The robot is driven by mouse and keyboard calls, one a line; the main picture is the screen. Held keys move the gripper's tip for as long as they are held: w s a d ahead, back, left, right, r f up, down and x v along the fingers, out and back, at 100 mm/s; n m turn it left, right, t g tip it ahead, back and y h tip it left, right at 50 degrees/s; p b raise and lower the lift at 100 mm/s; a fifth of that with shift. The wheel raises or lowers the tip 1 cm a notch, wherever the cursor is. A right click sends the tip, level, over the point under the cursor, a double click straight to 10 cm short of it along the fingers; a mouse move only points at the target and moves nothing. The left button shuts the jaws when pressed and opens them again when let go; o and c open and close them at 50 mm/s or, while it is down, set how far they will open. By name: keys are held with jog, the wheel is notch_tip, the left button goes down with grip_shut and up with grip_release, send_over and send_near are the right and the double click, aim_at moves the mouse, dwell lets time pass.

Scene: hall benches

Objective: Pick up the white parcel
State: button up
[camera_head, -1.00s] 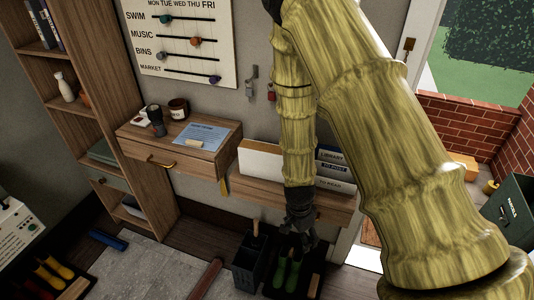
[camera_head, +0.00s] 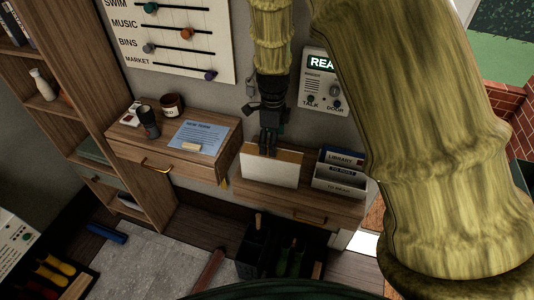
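A white, flat-fronted object (camera_head: 270,171) that looks like the white parcel stands on the right-hand wooden shelf, with a tan edge along its top. My gripper (camera_head: 268,152) points down from above, its dark fingertips overlapping the parcel's top edge in the picture. I cannot tell whether they touch it or are behind or in front of it. The fingers look close together, but they are small and dark, so their opening is unclear. The parcel rests on the shelf.
A letter rack (camera_head: 337,175) stands close to the parcel's right. A drawer unit (camera_head: 150,168) with a blue note (camera_head: 198,136), cups and a small torch-like item is at left. An intercom (camera_head: 323,85) hangs on the wall. Dark bins (camera_head: 258,248) stand below.

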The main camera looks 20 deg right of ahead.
aim_at(271, 162)
jog(key=shift+w+f, duration=0.15)
jog(key=shift+a+f, duration=0.1)
jog(key=shift+f, duration=0.2)
notch_tip(271, 162, down, 4)
jog(key=shift+f+p, duration=0.1)
jog(key=shift+p, duration=0.7)
jog(key=shift+s, duration=0.25)
jog(key=shift+s+f, duration=0.1)
jog(key=shift+f, duration=0.1)
jog(key=shift+f+p, duration=1.5)
jog(key=shift+f, duration=0.95)
jog(key=c, duration=1.5)
jog(key=shift+r, duration=0.1)
